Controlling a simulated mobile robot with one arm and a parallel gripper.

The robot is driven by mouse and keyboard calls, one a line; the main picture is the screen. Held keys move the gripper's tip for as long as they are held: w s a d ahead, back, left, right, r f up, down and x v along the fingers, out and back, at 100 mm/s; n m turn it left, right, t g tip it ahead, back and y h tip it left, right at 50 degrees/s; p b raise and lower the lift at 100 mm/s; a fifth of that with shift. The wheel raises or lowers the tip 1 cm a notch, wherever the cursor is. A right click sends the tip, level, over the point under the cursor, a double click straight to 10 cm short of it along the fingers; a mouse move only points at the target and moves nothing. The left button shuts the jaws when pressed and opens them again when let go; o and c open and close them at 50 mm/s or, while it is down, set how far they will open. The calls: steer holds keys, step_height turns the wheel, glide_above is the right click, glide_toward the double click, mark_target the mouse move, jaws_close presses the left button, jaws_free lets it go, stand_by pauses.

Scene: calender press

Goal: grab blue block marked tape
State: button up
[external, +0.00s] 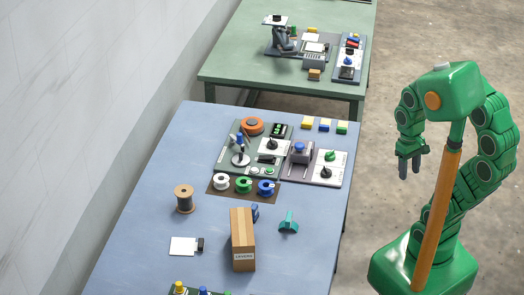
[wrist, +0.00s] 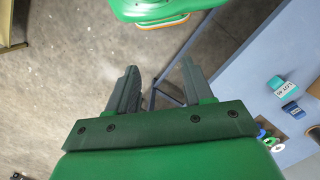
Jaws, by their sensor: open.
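Several blue things are in view, but I cannot read the word tape on any. Another blue piece (external: 255,212) is partly hidden behind the cardboard box. A blue roll (external: 265,188) sits beside green and white rolls. My gripper (external: 409,171) is open and empty, hanging right of the table, apart from everything. Its spread fingers also show in the wrist view (wrist: 158,68), over the floor.
The blue table (external: 150,215) holds a cardboard box (external: 242,240), a wire spool (external: 184,199), a teal piece (external: 288,222) and panels with knobs (external: 327,165). A green table (external: 225,62) stands behind, a wall (external: 90,100) at left.

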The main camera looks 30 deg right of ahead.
steer(key=w+a+m+g+y, duration=0.2)
steer(key=w+a+y, duration=0.2)
steer(key=w+a, duration=0.85)
steer(key=m+g+y, duration=0.4)
steer(key=m+y, duration=0.3)
steer(key=m, duration=0.2)
glide_toward(256, 204)
steer(key=s+a+f, duration=0.1)
steer(key=a+f, duration=0.1)
steer(key=shift+s+a+f, duration=0.15)
steer(key=shift+s+a, duration=0.15)
steer(key=shift+s, duration=0.05)
steer(key=shift+s+a+f, duration=0.15)
steer(key=shift+a+f, duration=0.05)
steer(key=shift+a, duration=0.15)
steer(key=shift+x, duration=3.55)
jaws_close()
steer(key=shift+r, duration=0.1)
